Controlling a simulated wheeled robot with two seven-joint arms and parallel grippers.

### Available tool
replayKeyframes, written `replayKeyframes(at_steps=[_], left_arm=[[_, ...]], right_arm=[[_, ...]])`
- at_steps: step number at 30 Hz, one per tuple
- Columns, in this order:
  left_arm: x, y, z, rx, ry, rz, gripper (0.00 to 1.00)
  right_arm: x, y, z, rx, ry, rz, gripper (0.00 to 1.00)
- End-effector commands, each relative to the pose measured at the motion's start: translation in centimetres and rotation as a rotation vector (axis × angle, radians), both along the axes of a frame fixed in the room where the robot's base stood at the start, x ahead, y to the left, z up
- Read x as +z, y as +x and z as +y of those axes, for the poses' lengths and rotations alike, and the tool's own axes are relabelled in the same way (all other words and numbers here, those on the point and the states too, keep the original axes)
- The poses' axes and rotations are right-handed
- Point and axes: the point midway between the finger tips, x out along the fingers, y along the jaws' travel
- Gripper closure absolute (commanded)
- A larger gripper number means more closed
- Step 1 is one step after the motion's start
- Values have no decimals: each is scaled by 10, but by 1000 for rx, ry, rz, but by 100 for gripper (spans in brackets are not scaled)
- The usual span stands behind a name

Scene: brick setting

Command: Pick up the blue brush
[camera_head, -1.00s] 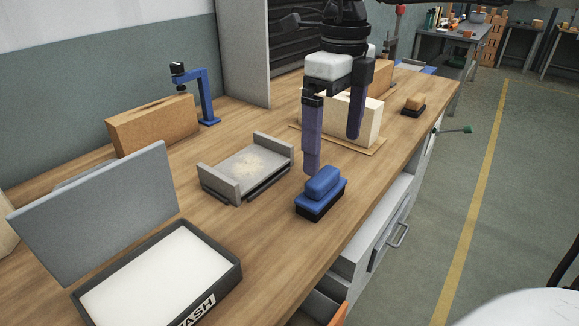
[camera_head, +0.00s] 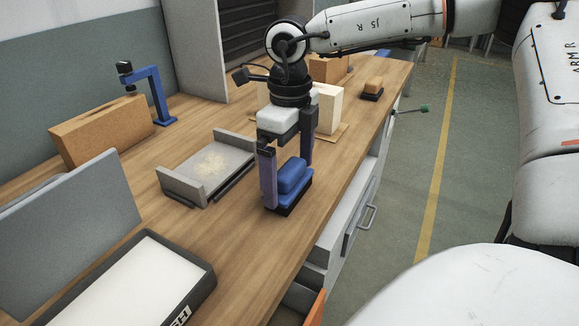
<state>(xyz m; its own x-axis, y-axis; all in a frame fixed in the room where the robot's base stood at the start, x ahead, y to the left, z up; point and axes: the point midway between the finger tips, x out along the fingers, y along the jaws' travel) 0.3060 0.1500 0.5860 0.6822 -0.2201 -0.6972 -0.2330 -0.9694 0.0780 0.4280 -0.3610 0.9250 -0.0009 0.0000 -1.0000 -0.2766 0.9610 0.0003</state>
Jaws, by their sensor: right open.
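The blue brush (camera_head: 293,179), a blue block on a wider blue base with dark bristles below, rests on the wooden bench near its front edge. My right gripper (camera_head: 289,186) points down over it and is open. One finger stands at the brush's left side and the other behind its right part. The left finger hides part of the brush; I cannot tell whether either finger touches it. My left gripper is not in view.
A grey tray (camera_head: 175,183) with sawdust lies left of the brush. A white-filled wash tray (camera_head: 205,277) is at the front left. Behind are a cream block (camera_head: 328,108), an orange-topped brush (camera_head: 373,88), a brown brick (camera_head: 100,133) and a blue clamp (camera_head: 160,95).

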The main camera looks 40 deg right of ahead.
Motion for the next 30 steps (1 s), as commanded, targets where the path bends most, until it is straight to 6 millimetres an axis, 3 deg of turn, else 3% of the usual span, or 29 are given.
replayKeyframes(at_steps=[6, 12, 23, 30], left_arm=[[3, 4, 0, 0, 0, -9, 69], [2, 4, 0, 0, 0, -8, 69], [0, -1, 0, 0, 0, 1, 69], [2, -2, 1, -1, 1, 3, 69]], right_arm=[[-1, 0, 0, 0, -1, -1, 0], [-1, 0, 0, 0, -1, -1, 33], [5, 1, 0, 0, 0, -3, 33], [40, 2, 0, 0, -2, -8, 33]])
